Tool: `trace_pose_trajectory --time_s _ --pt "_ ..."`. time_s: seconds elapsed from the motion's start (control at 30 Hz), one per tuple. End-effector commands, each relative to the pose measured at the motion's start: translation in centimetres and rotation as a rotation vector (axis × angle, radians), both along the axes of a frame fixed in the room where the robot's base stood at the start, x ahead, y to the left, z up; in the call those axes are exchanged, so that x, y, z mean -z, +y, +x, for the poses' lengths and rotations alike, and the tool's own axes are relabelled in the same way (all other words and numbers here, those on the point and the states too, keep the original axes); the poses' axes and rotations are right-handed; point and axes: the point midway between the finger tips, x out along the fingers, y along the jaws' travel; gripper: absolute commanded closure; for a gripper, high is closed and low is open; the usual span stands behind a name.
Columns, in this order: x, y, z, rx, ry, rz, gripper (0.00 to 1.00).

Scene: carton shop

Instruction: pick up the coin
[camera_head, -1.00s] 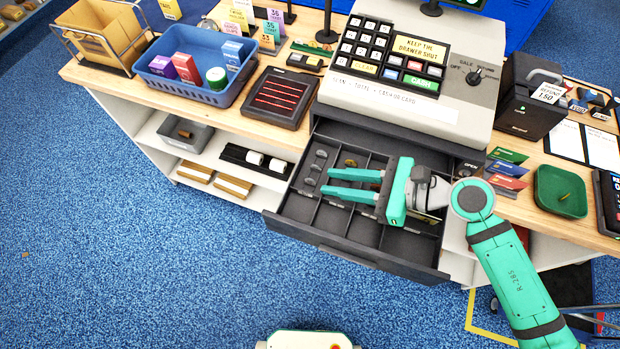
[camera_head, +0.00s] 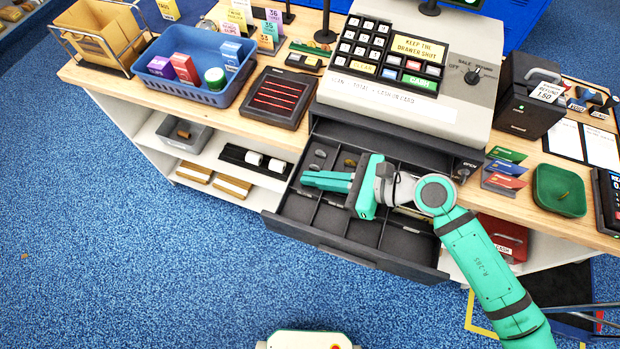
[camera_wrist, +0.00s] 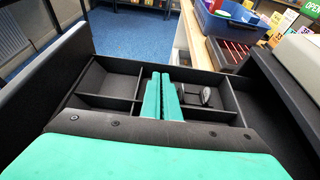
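My gripper (camera_head: 304,181) is low over the left part of the open cash drawer (camera_head: 362,250), fingers pointing left. In the wrist view its fingers (camera_wrist: 162,80) are side by side with only a thin dark line between them, and no object shows there. A small brownish round thing, possibly the coin (camera_head: 350,162), lies in a back compartment, behind the fingers and apart from them. Grey clips (camera_head: 320,154) stand in the left compartment, partly hidden by the fingers. They also show in the wrist view (camera_wrist: 206,96), right of the fingers.
The cash register (camera_head: 410,70) stands above the drawer. Dark dividers and the drawer's front wall (camera_head: 335,243) surround my gripper. A green dish (camera_head: 548,203) with a small yellowish thing, and a card rack (camera_head: 503,170), are on the counter to the right.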

Motion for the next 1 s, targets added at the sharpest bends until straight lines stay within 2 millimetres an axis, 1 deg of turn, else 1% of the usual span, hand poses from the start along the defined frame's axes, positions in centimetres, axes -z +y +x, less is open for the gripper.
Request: trace_pose_trajectory --time_s 0.37,0.47,0.57,0.7,0.77,1.0 --pt "-0.1 0.0 0.0 0.0 0.0 0.0 1.0" --pt "-0.5 0.0 0.0 0.0 0.0 -0.001 1.0" --pt "-1.4 -0.1 0.0 -0.001 -0.001 -0.002 1.0" --pt "-3.4 0.0 -0.1 -0.002 -0.003 -0.003 1.0" --pt "-4.3 -0.5 -1.0 0.001 -0.003 -0.002 1.0" --pt "-9.5 -1.8 -5.3 0.0 -0.003 -0.004 1.0"
